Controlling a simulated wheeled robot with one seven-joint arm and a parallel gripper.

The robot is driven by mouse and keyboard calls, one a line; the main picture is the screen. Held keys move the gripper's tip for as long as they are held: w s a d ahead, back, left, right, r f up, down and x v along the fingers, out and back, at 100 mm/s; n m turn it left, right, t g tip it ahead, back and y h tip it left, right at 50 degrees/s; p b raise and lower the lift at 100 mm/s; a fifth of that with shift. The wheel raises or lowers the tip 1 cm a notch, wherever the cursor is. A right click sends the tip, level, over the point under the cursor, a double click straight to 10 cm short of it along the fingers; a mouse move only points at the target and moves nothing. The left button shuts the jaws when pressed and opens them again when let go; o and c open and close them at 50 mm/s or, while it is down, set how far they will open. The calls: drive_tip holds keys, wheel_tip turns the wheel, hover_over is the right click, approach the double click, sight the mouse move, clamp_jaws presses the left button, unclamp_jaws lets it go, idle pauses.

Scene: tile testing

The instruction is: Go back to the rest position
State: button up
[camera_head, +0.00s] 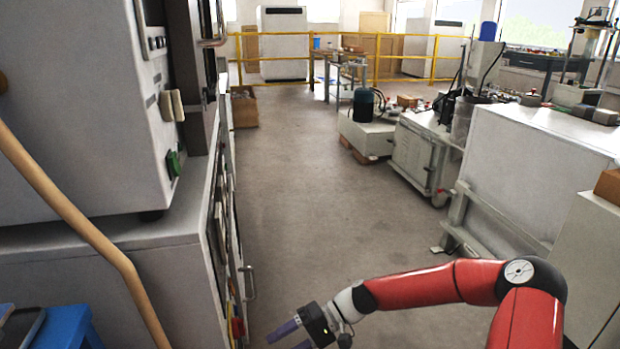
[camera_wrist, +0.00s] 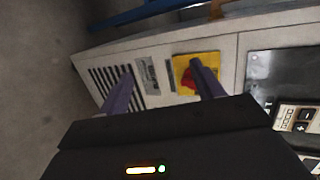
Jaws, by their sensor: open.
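My gripper (camera_head: 290,338) is at the bottom of the head view, at the end of my red arm, partly cut off by the lower edge. It is beside the front of the grey machine on the left. In the wrist view my gripper (camera_wrist: 160,88) shows two purple fingers spread apart, with nothing between them. Beyond the fingers is a light panel (camera_wrist: 222,48) with a vent grille, a label and a red switch (camera_wrist: 187,78) on a yellow plate. I cannot tell whether a finger touches the panel.
The grey machine (camera_head: 70,130) with a cabinet below stands close on the left, with a handle (camera_head: 249,283) jutting out. White cabinets (camera_head: 530,160) line the right. A clear floor aisle (camera_head: 310,200) runs between them to a yellow railing (camera_head: 340,82). A wooden pole (camera_head: 80,220) is at near left.

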drive_tip(key=s+d+r+m+t+h+p, duration=0.1)
drive_tip(key=s+d+r+m+t+h, duration=0.1)
drive_tip(key=s+d+r+t+h, duration=0.3)
drive_tip(key=s+d+r+m+t+h+p, duration=0.2)
drive_tip(key=s+d+r+t+h, duration=0.4)
drive_tip(key=s+d+r, duration=0.6)
drive_tip(key=d+r+h, duration=0.2)
drive_tip(key=d+r, duration=0.1)
drive_tip(key=r, duration=0.5)
drive_tip(key=shift+s+d+r, duration=0.2)
drive_tip(key=shift+s+d, duration=0.1)
drive_tip(key=shift+d, duration=0.1)
